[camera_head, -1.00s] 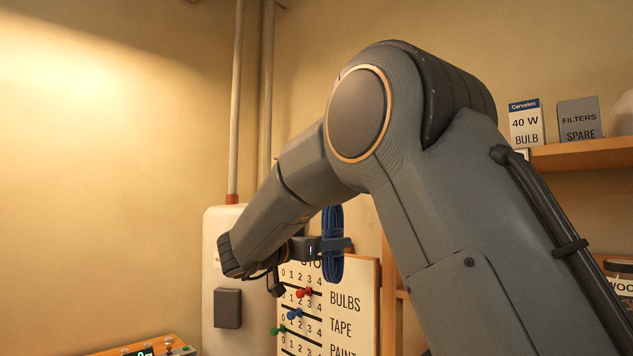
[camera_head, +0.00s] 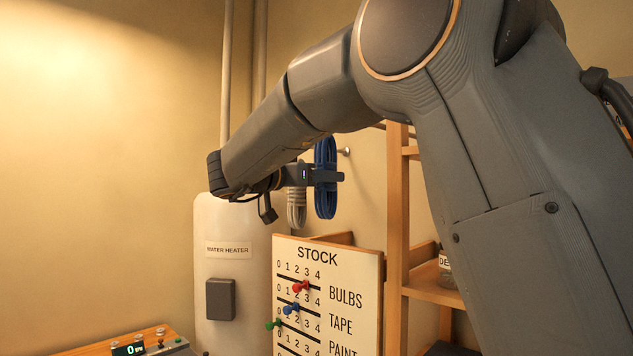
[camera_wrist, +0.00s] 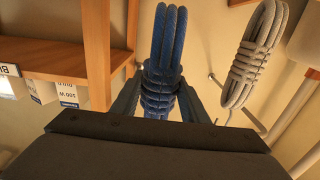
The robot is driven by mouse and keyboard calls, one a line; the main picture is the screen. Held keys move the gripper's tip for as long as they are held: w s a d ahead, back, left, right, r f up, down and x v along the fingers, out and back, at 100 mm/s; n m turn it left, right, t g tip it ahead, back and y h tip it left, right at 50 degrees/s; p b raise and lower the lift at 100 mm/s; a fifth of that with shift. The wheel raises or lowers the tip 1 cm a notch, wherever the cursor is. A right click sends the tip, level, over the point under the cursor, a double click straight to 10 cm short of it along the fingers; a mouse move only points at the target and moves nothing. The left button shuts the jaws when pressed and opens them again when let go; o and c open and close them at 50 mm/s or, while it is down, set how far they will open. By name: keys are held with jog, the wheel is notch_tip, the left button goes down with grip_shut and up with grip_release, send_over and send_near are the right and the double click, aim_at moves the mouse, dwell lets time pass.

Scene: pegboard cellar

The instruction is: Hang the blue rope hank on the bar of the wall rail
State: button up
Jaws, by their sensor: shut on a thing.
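The blue rope hank (camera_head: 325,203) hangs upright in my gripper (camera_head: 330,177), which is shut around its bound middle. In the wrist view the blue hank (camera_wrist: 170,35) stands between the two fingers, with its loops free beyond them. Part of the wall rail shows as a metal peg with a round end (camera_head: 345,151), just right of the blue hank in the head view. In the wrist view a thin metal rod (camera_wrist: 217,83) shows to the right of the hank, apart from it. Most of the bar is hidden by my arm.
A grey rope hank (camera_head: 296,205) hangs close behind and left of my gripper; it also shows in the wrist view (camera_wrist: 252,55). Below are the STOCK board (camera_head: 350,265) and the water heater (camera_head: 228,270). A wooden shelf unit (camera_head: 398,220) stands to the right.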

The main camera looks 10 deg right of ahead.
aim_at(317, 194)
jog(key=w+d+f+b, duration=0.3)
jog(key=d, duration=0.1)
jog(key=shift+w+d+f, duration=0.25)
jog(key=shift+d+f, duration=0.1)
jog(key=shift+f, duration=0.05)
dwell(0.8)
jog(key=o, duration=1.3)
jog(key=shift+a, duration=0.1)
jog(key=b+v, duration=0.2)
jog(key=v, duration=0.5)
jog(key=shift+s+a+b, duration=0.25)
jog(key=shift+b, duration=0.15)
jog(key=shift+a, duration=0.1)
